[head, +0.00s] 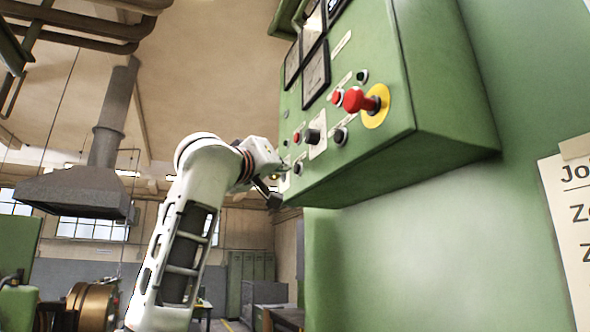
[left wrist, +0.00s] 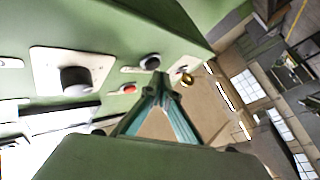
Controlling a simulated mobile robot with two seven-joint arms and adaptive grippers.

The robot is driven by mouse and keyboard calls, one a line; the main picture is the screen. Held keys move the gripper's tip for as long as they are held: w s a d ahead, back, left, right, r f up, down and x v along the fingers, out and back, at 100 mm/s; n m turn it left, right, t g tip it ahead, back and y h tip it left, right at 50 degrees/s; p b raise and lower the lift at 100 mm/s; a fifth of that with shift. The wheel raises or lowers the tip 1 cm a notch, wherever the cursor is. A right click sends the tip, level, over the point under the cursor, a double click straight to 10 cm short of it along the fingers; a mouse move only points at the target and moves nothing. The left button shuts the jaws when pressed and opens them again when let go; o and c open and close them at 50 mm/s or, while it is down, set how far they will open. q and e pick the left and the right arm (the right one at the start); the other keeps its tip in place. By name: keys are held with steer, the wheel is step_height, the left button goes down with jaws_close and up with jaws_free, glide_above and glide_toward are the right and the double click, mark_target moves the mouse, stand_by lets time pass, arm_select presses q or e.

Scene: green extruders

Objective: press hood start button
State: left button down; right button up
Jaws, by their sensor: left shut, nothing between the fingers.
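A green control panel (head: 400,60) hangs at the upper right in the head view, with several buttons and knobs. A red mushroom button (head: 358,100) sits on a yellow ring; smaller red buttons and a black knob (head: 313,137) are to its left. I cannot read which button is the hood start. My left gripper (head: 268,188) is at the panel's lower left edge, partly hidden. In the left wrist view, its shut, empty fingertips (left wrist: 160,84) appear near a black button (left wrist: 150,62), a red button (left wrist: 130,89) and a brass-coloured round part (left wrist: 187,79). Contact cannot be told. My right gripper is not in view.
A grey extraction hood (head: 75,190) with a duct hangs at the left. Dark dial gauges (head: 316,72) are on the panel above the buttons. A paper notice (head: 572,210) is on the green wall at the right. Open room lies behind my left arm.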

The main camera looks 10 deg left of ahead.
arm_select(q)
steer(key=shift+w+d, duration=0.1)
steer(key=shift+d, duration=0.05)
steer(key=shift+w+d, duration=0.15)
steer(key=shift+d, duration=0.05)
stand_by(0.6)
steer(key=shift+d, duration=0.15)
stand_by(0.6)
steer(key=shift+s+a+b, duration=0.35)
steer(key=shift+a+b, duration=0.2)
steer(key=shift+a, duration=0.15)
